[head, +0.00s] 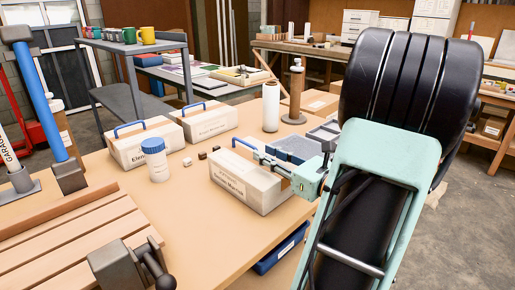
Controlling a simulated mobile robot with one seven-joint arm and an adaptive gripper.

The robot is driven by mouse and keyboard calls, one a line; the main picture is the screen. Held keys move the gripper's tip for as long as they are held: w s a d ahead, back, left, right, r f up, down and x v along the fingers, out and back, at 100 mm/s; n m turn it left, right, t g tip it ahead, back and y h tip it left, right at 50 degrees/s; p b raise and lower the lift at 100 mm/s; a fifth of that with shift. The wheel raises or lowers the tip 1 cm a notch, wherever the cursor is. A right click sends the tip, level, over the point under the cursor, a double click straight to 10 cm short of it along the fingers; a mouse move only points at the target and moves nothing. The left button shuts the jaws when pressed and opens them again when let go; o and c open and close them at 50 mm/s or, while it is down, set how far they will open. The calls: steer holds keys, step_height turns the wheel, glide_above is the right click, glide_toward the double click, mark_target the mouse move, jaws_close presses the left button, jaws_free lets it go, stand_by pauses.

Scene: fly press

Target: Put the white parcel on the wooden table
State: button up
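The wooden table (215,238) fills the foreground. I cannot pick out one sure white parcel: several off-white labelled boxes with blue handles stand on the table, at the left (140,153), behind it (206,122) and nearest my gripper (240,187). A small white block (187,161) also lies on the table. My arm comes in from the right, and my gripper (270,160) points left at the upper right side of the nearest box. Its fingers overlap the box in the picture; whether they touch it or hold anything is unclear. My arm hides the table's right part.
A white cylinder (271,107) and a brown one (295,95) stand behind. A slatted wooden surface (75,230) and metal clamp (130,265) occupy the front left. The table's front middle is clear.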

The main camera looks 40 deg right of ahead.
steer(key=s, duration=0.7)
steer(key=shift+d+p, duration=0.25)
steer(key=shift+p, duration=0.1)
steer(key=shift+s, duration=0.15)
